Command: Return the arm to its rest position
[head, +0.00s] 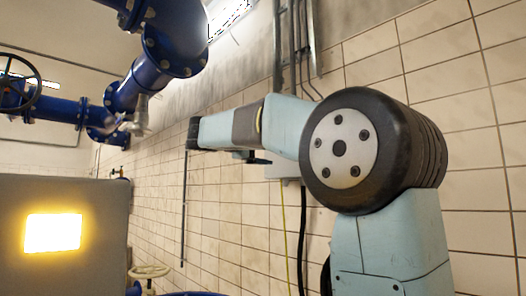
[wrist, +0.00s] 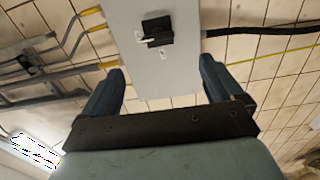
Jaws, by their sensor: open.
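My arm (head: 390,235) rises at the right of the head view, bends at a big black-rimmed joint, and reaches left along the tiled wall. The far end of the arm is dark and small in the head view, and its fingers cannot be made out there. In the wrist view my gripper (wrist: 165,88) is open, its two dark blue fingers wide apart with nothing between them. Beyond the fingers is a light grey box (wrist: 152,70) with a black rotary switch (wrist: 158,31). The fingers look apart from the switch.
Large blue pipes (head: 165,45) with flanges hang at the upper left, with a black handwheel (head: 18,82). A grey cabinet with a glowing panel (head: 53,232) stands at the lower left. A pale handwheel (head: 149,271) is low beside it. Conduits (head: 297,45) run up the tiled wall.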

